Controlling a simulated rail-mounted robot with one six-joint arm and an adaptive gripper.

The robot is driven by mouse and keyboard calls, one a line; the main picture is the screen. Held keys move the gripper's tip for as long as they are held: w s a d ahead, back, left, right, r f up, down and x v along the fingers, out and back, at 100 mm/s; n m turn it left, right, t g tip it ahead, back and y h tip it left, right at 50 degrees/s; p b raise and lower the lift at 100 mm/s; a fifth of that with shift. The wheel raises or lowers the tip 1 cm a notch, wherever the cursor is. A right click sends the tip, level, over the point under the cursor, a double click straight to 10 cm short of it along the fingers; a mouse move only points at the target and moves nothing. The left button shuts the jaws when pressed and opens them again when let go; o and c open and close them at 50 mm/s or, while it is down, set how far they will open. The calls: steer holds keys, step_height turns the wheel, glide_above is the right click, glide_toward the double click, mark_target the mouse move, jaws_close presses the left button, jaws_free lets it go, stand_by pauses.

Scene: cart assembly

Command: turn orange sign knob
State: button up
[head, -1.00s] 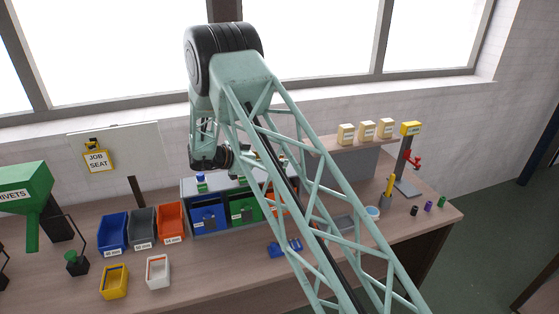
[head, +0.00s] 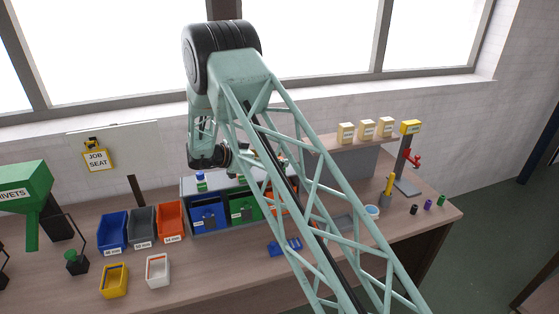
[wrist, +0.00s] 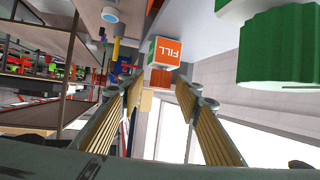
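The orange sign knob (wrist: 165,52), a block with a white top and the word FILL upside down on its face, shows in the upper middle of the wrist view. My gripper (wrist: 161,92) is open, with one ribbed yellow finger on each side of the picture. The knob lies beyond the fingertips and appears between them, with nothing held. In the head view my arm hides the orange knob and most of the gripper.
A larger green knob (wrist: 280,48) is close by at the upper right of the wrist view. In the head view, the blue compartment (head: 208,214) and green compartment (head: 243,208) stand beside my arm. Open bins, including a red-orange one (head: 170,219), sit to the left.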

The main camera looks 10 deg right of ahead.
steer(key=v, duration=1.1)
steer(key=shift+a, duration=0.2)
steer(key=shift+s+r, duration=0.1)
steer(key=shift+r, duration=0.05)
steer(key=shift+r, duration=0.1)
